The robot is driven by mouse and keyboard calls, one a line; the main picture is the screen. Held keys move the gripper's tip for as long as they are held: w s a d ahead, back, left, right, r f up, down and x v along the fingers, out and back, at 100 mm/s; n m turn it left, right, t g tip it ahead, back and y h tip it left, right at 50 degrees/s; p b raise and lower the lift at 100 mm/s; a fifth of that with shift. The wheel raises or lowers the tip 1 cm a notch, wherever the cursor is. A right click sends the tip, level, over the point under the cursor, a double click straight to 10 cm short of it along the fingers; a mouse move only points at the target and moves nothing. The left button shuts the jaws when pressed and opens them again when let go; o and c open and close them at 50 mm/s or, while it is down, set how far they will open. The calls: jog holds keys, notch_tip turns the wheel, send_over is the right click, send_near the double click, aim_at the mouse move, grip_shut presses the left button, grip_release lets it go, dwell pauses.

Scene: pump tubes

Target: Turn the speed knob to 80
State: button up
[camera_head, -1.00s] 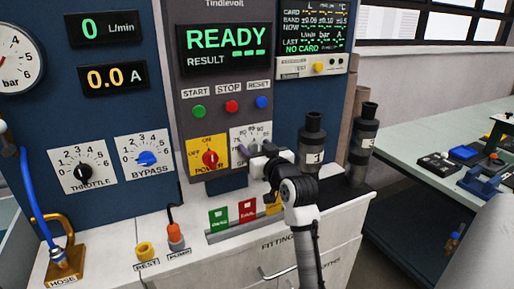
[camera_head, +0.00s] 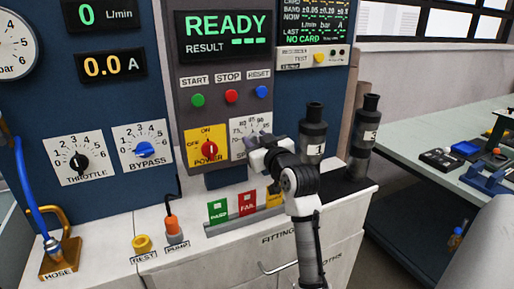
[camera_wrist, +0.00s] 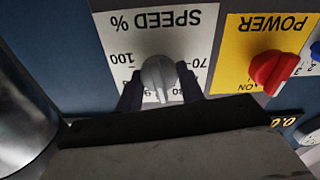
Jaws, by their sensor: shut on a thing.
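The speed knob (camera_wrist: 159,75) is grey with a raised pointer ridge, on the white speed plate (camera_wrist: 190,40), which appears upside down in the wrist view. Its ridge runs downward in that picture, away from the word SPEED, into the number arc. The 100 shows on the left and the 70 on the right; the numbers between are partly hidden by my gripper, so the exact reading cannot be told. My gripper (camera_wrist: 160,94) is shut on the knob, with one dark finger on each side. In the head view my gripper (camera_head: 251,146) covers the knob and the plate's lower part.
The red power knob (camera_head: 208,150) on its yellow plate is close beside the speed plate. Start, stop and reset buttons (camera_head: 231,96) sit above. Below are the green and red cards (camera_head: 247,201). Dark cylinders (camera_head: 313,130) stand to the right. The display (camera_head: 222,38) reads READY.

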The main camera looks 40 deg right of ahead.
jog(key=n+b, duration=0.2)
jog(key=b, duration=0.1)
jog(key=shift+a+f+n, duration=0.1)
jog(key=shift+f+n, duration=0.15)
jog(key=shift+n, duration=0.05)
jog(key=shift+r+n+b, duration=0.1)
jog(key=shift+n+b, duration=0.6)
jog(key=shift+b, duration=0.05)
jog(key=o, duration=1)
jog(key=shift+r, duration=0.1)
jog(key=b+v, duration=0.2)
jog(key=v, duration=1.2)
jog(key=shift+w, duration=0.1)
